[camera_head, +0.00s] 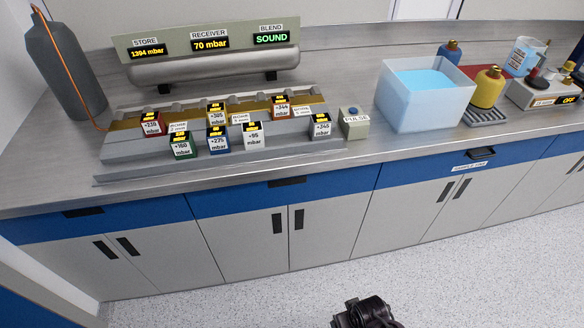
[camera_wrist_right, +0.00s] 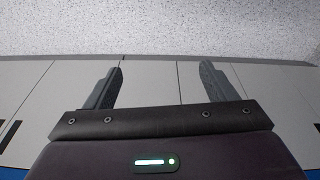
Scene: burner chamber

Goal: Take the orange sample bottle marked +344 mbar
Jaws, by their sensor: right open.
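The orange sample bottle (camera_head: 281,109) stands in the back row of the stepped grey rack on the counter, at the right part of that row. Its label appears to read +344 mbar. My right gripper (camera_wrist_right: 160,88) is open and empty in the right wrist view, with its two dark fingers well apart in front of the cabinet fronts and floor. It is far from the bottle, which does not show in that view. My left gripper is not in view.
Red (camera_head: 151,125), yellow (camera_head: 216,114), green (camera_head: 181,146), blue (camera_head: 217,141) and white (camera_head: 253,134) bottles share the rack. A PULSE box (camera_head: 355,124) and an open tub of blue liquid (camera_head: 424,98) stand right of it. A receiver cylinder (camera_head: 214,68) lies behind.

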